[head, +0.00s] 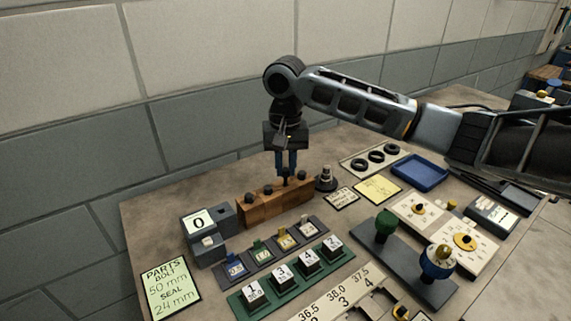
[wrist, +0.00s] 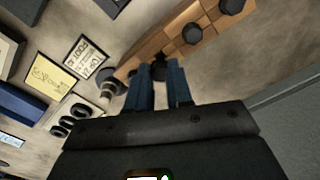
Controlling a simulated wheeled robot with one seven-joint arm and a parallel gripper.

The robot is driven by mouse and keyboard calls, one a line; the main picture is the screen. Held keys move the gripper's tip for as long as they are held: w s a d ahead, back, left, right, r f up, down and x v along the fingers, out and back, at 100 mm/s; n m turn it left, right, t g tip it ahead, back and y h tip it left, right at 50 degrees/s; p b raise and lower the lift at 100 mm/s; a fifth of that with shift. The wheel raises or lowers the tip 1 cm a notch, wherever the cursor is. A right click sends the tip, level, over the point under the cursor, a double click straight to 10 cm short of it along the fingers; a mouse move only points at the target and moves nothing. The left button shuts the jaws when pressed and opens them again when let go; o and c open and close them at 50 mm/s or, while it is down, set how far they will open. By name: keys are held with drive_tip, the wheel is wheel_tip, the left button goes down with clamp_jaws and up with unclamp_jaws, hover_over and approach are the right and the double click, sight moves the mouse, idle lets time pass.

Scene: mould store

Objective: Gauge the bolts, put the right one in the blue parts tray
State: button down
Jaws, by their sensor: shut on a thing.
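A wooden block (head: 274,208) holds several dark-headed bolts in a row, one of them a bolt (head: 251,197) near its left end. My gripper (head: 286,177) points down over the block, its blue fingers shut on a bolt (wrist: 160,72) whose head sits between the tips, close to the block's top. I cannot tell whether it has risen in its hole. A grey gauge (head: 199,222) with a "0" display stands left of the block. The blue parts tray (head: 419,173) lies empty at the right. A card (head: 171,286) reads "PARTS BOLT 50 mm SEAL 24 mm".
A dark stepped post (head: 326,178) stands close to the block's right end. Black rings (head: 376,156) lie on a pale board near the tray. Numbered blocks on a green base (head: 290,285), coloured tags and a green knob (head: 386,223) fill the front. A wall rises behind.

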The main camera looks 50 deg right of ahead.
drive_tip(key=shift+f, duration=1.45)
idle(0.3)
drive_tip(key=c, duration=0.9)
unclamp_jaws()
drive_tip(key=shift+c, duration=0.2)
drive_tip(key=shift+o, duration=0.5)
drive_tip(key=o, duration=0.3)
drive_tip(key=shift+r+p, duration=1.25)
drive_tip(key=shift+r, duration=2.5)
